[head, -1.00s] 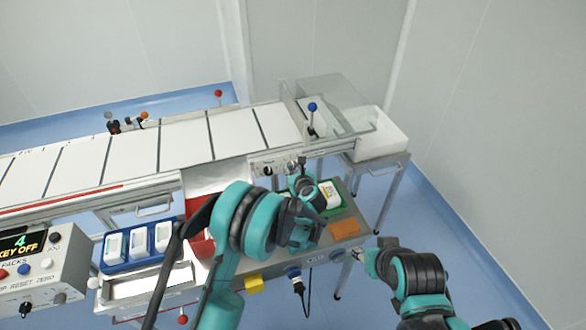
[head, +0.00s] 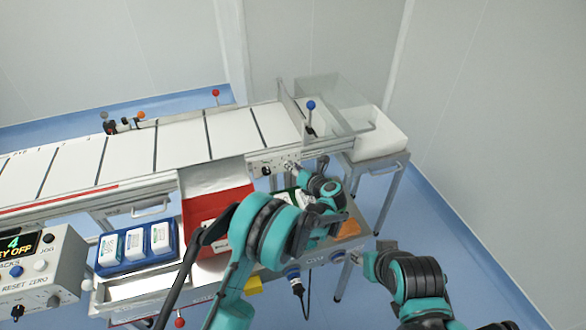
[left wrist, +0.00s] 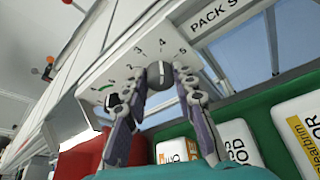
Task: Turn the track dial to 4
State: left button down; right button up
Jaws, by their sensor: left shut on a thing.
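The track dial (left wrist: 160,76) is a round grey knob on a pale panel marked with numbers, 4 and 5 among them, in the left wrist view. My left gripper (left wrist: 160,84) is shut on it, one finger on each side. The 4 is printed just above the knob; its exact pointing is hard to read. In the head view my left gripper (head: 298,171) reaches the front panel (head: 278,166) at the conveyor's right end, and the fingers hide much of the dial. My right gripper (head: 371,263) is low at the right, away from the panel; its finger state is unclear.
A black knob (left wrist: 113,100) sits beside the dial. A blue tray (head: 170,254) and a control box (head: 62,265) reading 4 stand left.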

dwell(0.3)
pick_arm(q)
jog(key=c, duration=1.2)
grip_release()
jog(key=v, duration=0.7)
jog(key=shift+s+d, duration=0.15)
jog(key=shift+s, duration=0.05)
